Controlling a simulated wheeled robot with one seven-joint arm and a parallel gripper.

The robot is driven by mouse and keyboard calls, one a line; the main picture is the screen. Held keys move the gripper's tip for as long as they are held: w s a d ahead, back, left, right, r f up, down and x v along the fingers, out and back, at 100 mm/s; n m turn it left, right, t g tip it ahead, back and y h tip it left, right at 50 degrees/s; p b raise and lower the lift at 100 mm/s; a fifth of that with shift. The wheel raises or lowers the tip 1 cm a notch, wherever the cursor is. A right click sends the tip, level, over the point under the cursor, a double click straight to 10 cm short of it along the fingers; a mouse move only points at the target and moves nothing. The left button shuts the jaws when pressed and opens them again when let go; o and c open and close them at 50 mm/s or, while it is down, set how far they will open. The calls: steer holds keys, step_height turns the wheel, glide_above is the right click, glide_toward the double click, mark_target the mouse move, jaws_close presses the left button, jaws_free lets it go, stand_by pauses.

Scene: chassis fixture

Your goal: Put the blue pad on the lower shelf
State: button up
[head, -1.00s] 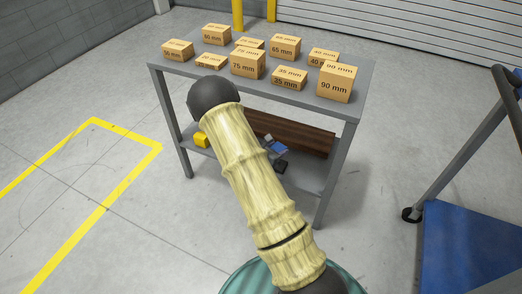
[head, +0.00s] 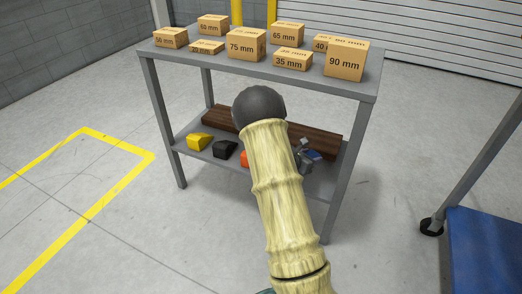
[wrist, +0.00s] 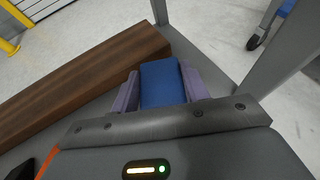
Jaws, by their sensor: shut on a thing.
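The blue pad (wrist: 163,82) is held between the two purple-grey fingers of my gripper (wrist: 161,88) in the wrist view. In the head view the blue pad (head: 314,155) shows small beside my gripper (head: 306,155), partly hidden by my arm. My gripper is at the right part of the lower shelf (head: 322,180), in front of the dark wooden beam. I cannot tell whether the pad touches the shelf.
The wooden beam (head: 218,119) lies along the back of the lower shelf. A yellow block (head: 200,142), a black piece (head: 225,149) and an orange piece (head: 245,159) sit to the left. Several labelled boxes stand on the upper shelf (head: 180,61).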

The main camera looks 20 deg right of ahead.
steer(key=b, duration=0.4)
glide_above(307, 176)
steer(key=s+a, duration=0.2)
steer(key=f, duration=0.6)
steer(key=shift+w+d+f, duration=0.1)
steer(key=shift+w+d, duration=0.15)
steer(key=shift+f+b, duration=1.1)
steer(key=shift+f, duration=0.75)
steer(key=shift+f, duration=0.2)
steer(key=o, duration=1)
steer(key=shift+r, duration=0.1)
